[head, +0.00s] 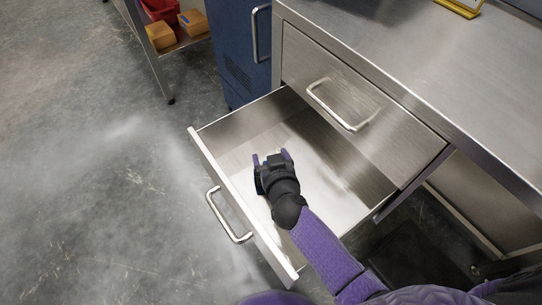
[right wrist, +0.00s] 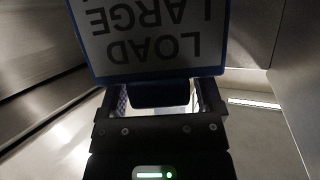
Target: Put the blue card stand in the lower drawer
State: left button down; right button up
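The lower drawer (head: 205,155) is pulled out, its bare metal floor visible. My right gripper (head: 271,157) is inside it, with its two purple fingertips apart. In the right wrist view, the blue card stand (right wrist: 150,72) is close ahead of the gripper, with upside-down lettering on a pale face in a blue frame. Its dark lower block sits between the fingers, with narrow light gaps seeming to show beside it, so the gripper looks open around it. The stand cannot be made out in the head view, and its contact with the drawer floor is hidden. My left gripper is out of view.
The closed upper drawer (head: 355,105) overhangs the back of the open one. A yellow stand (head: 460,6) is on the metal counter (head: 430,50). A blue cabinet (head: 238,50) stands behind. A shelf at upper left holds a red bin (head: 160,10) and orange boxes (head: 161,35).

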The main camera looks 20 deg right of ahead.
jog(key=shift+o, duration=0.6)
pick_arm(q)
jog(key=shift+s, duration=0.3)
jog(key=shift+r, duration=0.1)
pick_arm(e)
jog(key=shift+r, duration=0.1)
pick_arm(q)
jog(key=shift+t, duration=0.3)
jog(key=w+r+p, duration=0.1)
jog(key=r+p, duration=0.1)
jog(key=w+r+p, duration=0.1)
jog(key=p, duration=0.1)
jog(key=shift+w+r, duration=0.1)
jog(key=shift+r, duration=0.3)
pick_arm(e)
jog(key=v, duration=0.7)
jog(key=shift+s, duration=0.3)
jog(key=shift+r, duration=0.15)
